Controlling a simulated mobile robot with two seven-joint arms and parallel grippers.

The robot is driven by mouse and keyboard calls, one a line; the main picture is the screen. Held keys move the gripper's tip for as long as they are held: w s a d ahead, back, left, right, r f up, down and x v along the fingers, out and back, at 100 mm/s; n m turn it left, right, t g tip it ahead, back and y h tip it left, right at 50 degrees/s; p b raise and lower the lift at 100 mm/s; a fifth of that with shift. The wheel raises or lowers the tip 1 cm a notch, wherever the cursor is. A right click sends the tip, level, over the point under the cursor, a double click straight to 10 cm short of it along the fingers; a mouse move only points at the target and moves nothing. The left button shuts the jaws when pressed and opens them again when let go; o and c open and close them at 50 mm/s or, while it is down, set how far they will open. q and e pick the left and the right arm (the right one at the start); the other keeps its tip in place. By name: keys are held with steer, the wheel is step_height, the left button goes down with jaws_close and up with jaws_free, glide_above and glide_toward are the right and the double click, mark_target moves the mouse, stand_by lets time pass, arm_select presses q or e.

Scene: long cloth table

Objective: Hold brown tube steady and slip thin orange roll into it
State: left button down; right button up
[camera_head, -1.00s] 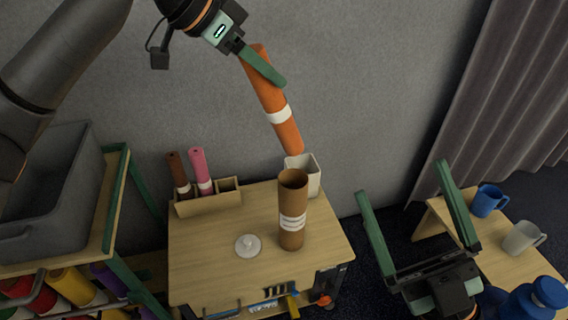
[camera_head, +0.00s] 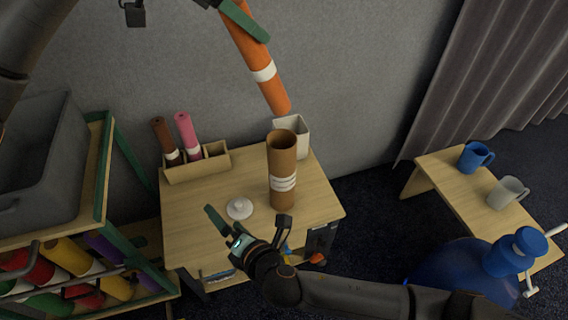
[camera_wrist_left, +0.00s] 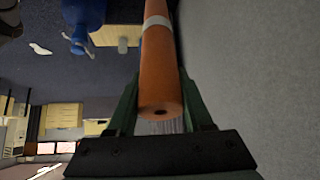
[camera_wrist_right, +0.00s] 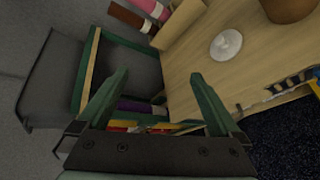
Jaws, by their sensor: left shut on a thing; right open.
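My right gripper (camera_head: 247,217) is open and empty, over the table's front edge, left of and nearer than the tube. The tube's base (camera_wrist_right: 290,8) shows in the right wrist view.
A white lid (camera_head: 239,208) lies left of the tube, close to my right gripper. A white square holder (camera_head: 297,128) stands behind the tube. A wooden rack (camera_head: 195,165) holds a brown and a pink roll. A grey bin (camera_head: 40,150) is at left; mugs (camera_head: 475,156) stand on a bench at right.

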mark_target(283, 172)
steer(key=w+d+n+t+h, duration=0.2)
steer(key=w+d, duration=0.1)
steer(key=d, duration=0.1)
steer(key=w+d+n+t+h, duration=0.2)
steer(key=d+h, duration=0.1)
steer(key=d, duration=0.1)
steer(key=w+d+n+t+h, duration=0.2)
steer(key=w+d+t, duration=0.1)
steer(key=d, duration=0.1)
steer(key=shift+w+d+r, duration=0.1)
steer(key=shift+w+r, duration=0.1)
steer(key=shift+w, duration=0.15)
steer(key=w, duration=1.1)
steer(key=shift+w+a, duration=0.3)
steer(key=shift+w, duration=0.05)
steer(key=shift+c, duration=0.2)
